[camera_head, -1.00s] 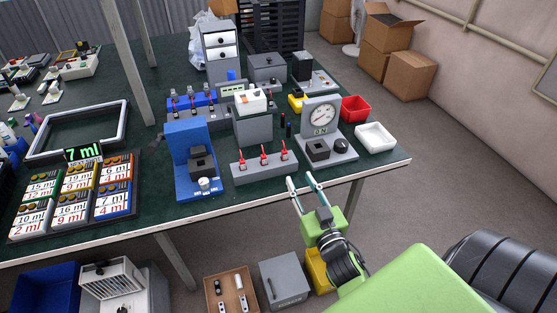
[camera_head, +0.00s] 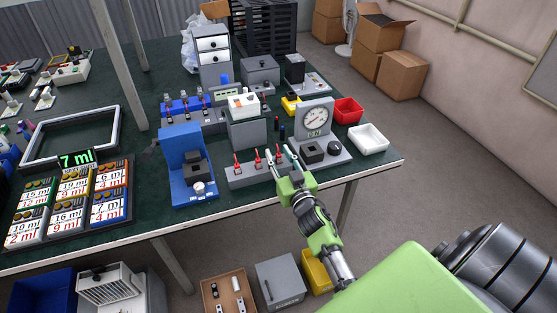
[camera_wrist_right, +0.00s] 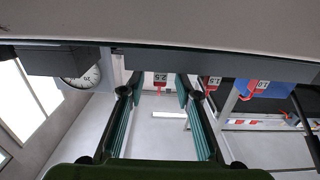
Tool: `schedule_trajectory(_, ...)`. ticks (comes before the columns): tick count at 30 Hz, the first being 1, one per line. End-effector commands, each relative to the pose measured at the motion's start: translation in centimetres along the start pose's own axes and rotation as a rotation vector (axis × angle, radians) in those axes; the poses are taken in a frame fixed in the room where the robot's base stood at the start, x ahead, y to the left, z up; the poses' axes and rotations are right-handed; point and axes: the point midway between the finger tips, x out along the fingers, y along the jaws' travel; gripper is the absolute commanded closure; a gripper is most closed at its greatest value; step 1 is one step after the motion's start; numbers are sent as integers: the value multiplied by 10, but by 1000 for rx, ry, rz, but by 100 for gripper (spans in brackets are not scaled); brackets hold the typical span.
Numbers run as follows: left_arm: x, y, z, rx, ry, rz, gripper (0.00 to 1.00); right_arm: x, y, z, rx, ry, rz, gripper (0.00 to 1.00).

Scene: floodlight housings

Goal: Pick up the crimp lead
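Several red crimp leads stand upright in a row on a grey block (camera_head: 240,179) at the table's front edge. The left lead (camera_head: 237,163) and middle lead (camera_head: 258,161) are clear of my gripper. My right gripper (camera_head: 280,155) is open at the right end of the block, its fingers on either side of the rightmost lead (camera_head: 279,157). In the right wrist view, a red-marked tag reading 2.5 (camera_wrist_right: 160,78) shows between the two open fingers, apart from both. Other tags reading 1.5 (camera_wrist_right: 214,82) and 1.0 (camera_wrist_right: 262,85) are off to the right. My left gripper is not in view.
A dial gauge on a grey stand (camera_head: 317,118) stands close right of my gripper. A blue fixture (camera_head: 178,165) stands left of the block. A red bin (camera_head: 348,110) and white tray (camera_head: 368,138) are at the right, with a grey box (camera_head: 247,132) behind.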

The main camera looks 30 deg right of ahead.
Motion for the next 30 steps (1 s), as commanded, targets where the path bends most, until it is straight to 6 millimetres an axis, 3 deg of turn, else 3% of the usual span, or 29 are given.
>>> schedule_trajectory(9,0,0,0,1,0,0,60,6,0,0,0,0,0,69)
schedule_trajectory(12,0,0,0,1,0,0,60,6,0,0,0,0,0,95)
schedule_trajectory(13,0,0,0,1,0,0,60,6,0,0,0,-1,0,100)
schedule_trajectory(25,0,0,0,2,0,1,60,6,0,-1,0,-1,1,100)
schedule_trajectory(30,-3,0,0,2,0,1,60,6,0,-14,-2,1,0,100)
